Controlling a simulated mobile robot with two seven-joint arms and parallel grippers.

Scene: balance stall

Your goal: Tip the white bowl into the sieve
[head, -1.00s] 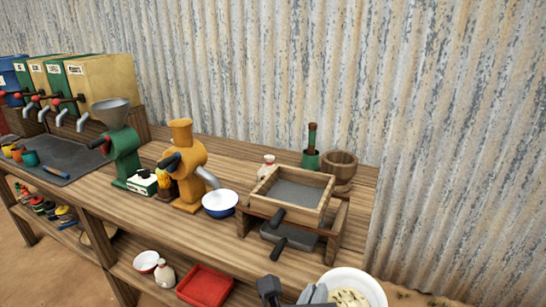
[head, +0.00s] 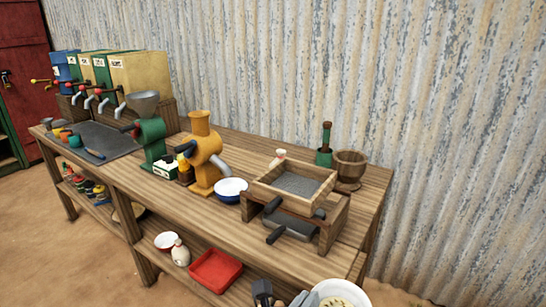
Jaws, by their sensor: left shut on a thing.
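The white bowl (head: 361,295) is at the bottom edge of the head view, partly cut off, with pale contents showing inside. My left gripper (head: 311,298) is shut on its left rim. The bowl looks about level and is in front of the bench, apart from the sieve. The sieve (head: 264,190), a wooden frame with grey mesh, rests on a wooden stand at the right end of the bench. Its mesh looks empty. My right gripper is not in view.
A dark-handled tray (head: 291,224) sits under the sieve. A blue-and-white bowl (head: 231,196) and a yellow grinder (head: 203,150) stand left of it. A wooden mortar (head: 351,165) and a green cup (head: 323,157) are behind. A red tray (head: 215,270) lies on the lower shelf.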

